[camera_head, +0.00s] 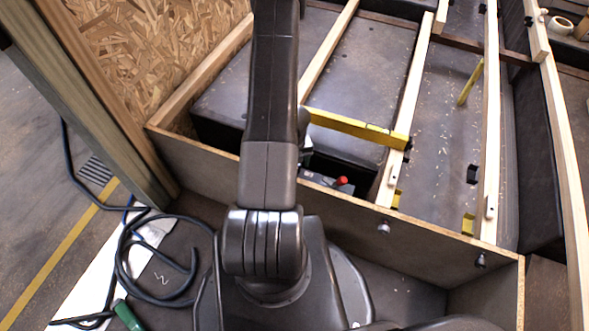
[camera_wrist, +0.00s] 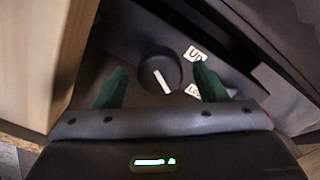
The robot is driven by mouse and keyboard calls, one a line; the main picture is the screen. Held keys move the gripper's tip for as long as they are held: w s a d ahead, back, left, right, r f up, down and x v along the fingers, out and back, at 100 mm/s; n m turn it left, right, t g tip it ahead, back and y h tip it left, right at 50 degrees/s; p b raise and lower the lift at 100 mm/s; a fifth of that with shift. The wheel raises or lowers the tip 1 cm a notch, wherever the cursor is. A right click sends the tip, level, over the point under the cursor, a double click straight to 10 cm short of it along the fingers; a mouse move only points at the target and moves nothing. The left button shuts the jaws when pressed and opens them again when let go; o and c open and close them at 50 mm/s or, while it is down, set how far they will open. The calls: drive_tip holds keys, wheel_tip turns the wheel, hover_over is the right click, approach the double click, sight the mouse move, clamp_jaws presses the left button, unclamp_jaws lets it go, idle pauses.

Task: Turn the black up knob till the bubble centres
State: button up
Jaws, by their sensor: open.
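In the wrist view a round black knob (camera_wrist: 158,68) with a white pointer line sits on a dark surface. Its pointer slants down to the right. A white label reading "Up" (camera_wrist: 194,54) lies right of it, and a second label (camera_wrist: 192,90) is partly hidden by a finger. My gripper (camera_wrist: 160,80) is open, with its green fingers on either side of the knob in the picture. I cannot tell whether they touch it. In the head view my arm hides the gripper and knob. No bubble can be made out.
In the head view a yellow bar (camera_head: 355,127) spans two wooden battens. A red-topped part (camera_head: 342,182) shows right of my arm. A brown board (camera_head: 330,208) crosses in front. A wooden post (camera_head: 95,95) stands left, with a dark cable (camera_head: 122,262) on the floor.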

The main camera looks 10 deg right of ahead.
drive_tip(key=shift+f+b, duration=0.35)
drive_tip(key=shift+f, duration=0.35)
drive_tip(key=c, duration=1)
drive_tip(key=shift+m, duration=0.3)
